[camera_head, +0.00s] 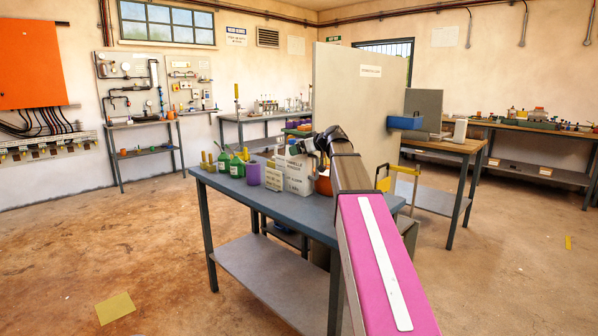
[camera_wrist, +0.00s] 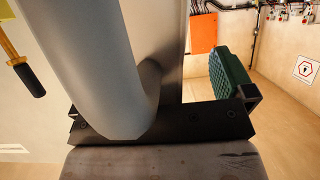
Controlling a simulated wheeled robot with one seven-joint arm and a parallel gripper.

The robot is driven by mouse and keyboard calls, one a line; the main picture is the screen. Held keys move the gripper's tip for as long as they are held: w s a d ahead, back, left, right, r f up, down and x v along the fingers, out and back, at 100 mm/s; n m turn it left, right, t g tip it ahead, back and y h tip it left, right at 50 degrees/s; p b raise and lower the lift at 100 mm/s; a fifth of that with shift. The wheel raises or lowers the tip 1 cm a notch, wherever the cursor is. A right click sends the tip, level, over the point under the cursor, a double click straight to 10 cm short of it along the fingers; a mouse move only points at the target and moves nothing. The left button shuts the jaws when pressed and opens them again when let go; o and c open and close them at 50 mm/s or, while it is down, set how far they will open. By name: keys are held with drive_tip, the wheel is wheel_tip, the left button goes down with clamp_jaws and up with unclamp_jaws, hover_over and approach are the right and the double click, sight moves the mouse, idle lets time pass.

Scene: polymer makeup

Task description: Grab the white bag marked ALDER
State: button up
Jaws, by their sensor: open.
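No bag lettering is readable there.
A purple cup (camera_head: 253,173) and green bottles (camera_head: 236,166) stand left of the bags. A grey partition (camera_head: 350,95) rises behind the table. The floor at left is mostly clear.

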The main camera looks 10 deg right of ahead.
drive_tip(key=shift+c, duration=0.3)
drive_tip(key=shift+r, duration=0.1)
clamp_jaws()
